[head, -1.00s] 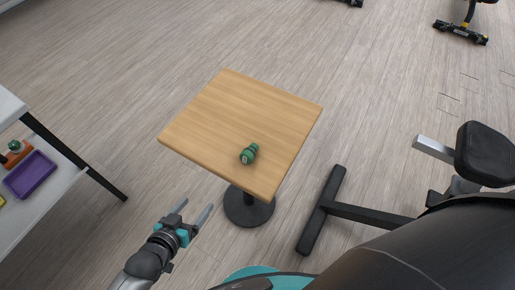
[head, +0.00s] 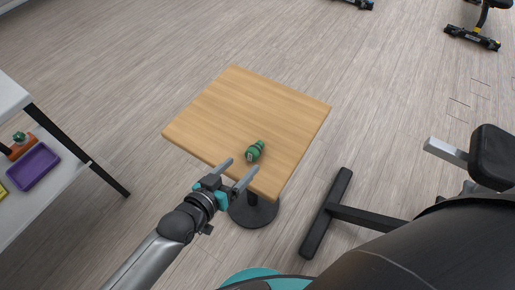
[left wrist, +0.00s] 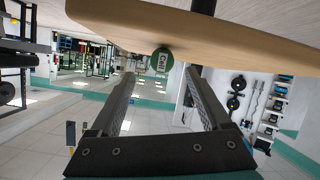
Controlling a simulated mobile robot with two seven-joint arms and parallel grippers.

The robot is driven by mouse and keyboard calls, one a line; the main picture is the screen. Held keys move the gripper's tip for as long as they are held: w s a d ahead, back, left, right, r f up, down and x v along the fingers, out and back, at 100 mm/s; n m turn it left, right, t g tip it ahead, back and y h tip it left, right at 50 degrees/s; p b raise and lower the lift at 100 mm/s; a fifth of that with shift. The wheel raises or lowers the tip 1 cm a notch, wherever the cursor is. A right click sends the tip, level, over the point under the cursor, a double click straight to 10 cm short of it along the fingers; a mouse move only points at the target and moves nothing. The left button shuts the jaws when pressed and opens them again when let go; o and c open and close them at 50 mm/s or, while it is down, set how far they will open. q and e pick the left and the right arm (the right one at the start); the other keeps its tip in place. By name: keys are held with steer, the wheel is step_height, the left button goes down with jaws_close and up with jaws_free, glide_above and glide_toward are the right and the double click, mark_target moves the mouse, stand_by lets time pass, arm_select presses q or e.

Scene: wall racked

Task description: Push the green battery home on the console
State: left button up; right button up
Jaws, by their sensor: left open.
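A green battery (head: 255,150) with dark bands lies on its side near the front edge of the small wooden table (head: 245,105). In the left wrist view its round green end (left wrist: 162,60), with a white label, faces the camera beyond and between my fingers, apart from them. My left gripper (head: 241,168) is open and empty at the table's front edge, its fingers pointing toward the battery. I cannot identify the console for certain. My right gripper is not in view.
A white shelf unit (head: 12,95) at the left holds a purple tray (head: 34,167) and an orange block (head: 22,147) with a green-topped piece. A bench with a black pad (head: 493,155) stands at the right. Most of the tabletop is bare.

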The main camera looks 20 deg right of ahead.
mark_target(250, 156)
arm_select(q)
steer(key=shift+b+x, duration=0.95)
steer(key=shift+x, duration=1.95)
steer(key=shift+w+a, duration=0.1)
steer(key=shift+a, duration=0.05)
steer(key=shift+c, duration=0.3)
jaws_close()
